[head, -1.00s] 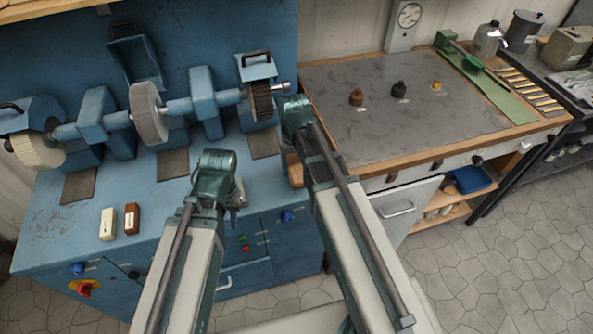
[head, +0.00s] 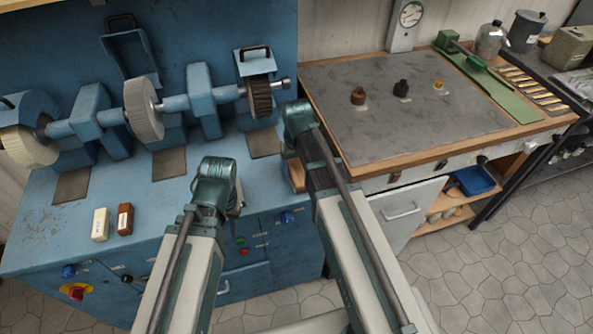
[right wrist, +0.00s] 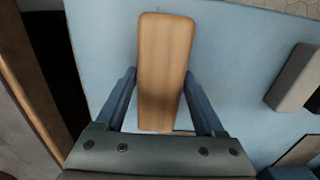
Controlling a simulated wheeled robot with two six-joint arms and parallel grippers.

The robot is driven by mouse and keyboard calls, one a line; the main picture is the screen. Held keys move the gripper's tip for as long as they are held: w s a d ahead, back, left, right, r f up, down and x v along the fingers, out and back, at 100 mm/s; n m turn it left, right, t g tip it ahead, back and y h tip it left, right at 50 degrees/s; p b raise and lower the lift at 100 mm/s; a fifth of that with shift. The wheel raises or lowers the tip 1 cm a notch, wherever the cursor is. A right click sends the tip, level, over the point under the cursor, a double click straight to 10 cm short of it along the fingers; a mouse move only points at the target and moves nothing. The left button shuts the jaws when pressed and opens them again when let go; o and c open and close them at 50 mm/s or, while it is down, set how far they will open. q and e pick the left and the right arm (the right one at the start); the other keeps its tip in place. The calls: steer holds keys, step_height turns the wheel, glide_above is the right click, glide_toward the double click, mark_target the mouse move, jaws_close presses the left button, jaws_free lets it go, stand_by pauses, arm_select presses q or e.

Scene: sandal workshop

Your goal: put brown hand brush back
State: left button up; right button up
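The brown hand brush (right wrist: 165,60) shows in the right wrist view as a long, light-brown wooden block between the two blue fingers. My right gripper (right wrist: 160,88) is shut on it. In the head view only part of the brush (head: 296,174) shows beside my right arm, near the right end of the blue bench; the fingers there are hidden. Its bristles are hidden, and I cannot tell whether it touches the bench. My left gripper (head: 236,209) is over the front of the bench, mostly hidden behind its wrist; its opening does not show.
The blue bench (head: 50,235) carries grinding wheels (head: 144,110), with a cream block (head: 101,224) and a brown block (head: 125,219) at front left. To the right, a workbench (head: 340,110) holds several small bottles, a green mat (head: 500,95) and a dial scale (head: 405,25). Its middle is mostly clear.

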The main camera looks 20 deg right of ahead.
mark_target(297, 168)
steer(key=shift+o, duration=1.2)
steer(key=shift+r, duration=0.2)
step_height(297, 168, up, 12)
steer(key=p, duration=1.2)
steer(key=s+a+n+h, duration=0.1)
steer(key=s+a+n, duration=0.2)
steer(key=s+a, duration=0.7)
steer(key=s, duration=0.4)
steer(key=shift+s+a, duration=0.15)
steer(key=shift+a, duration=0.1)
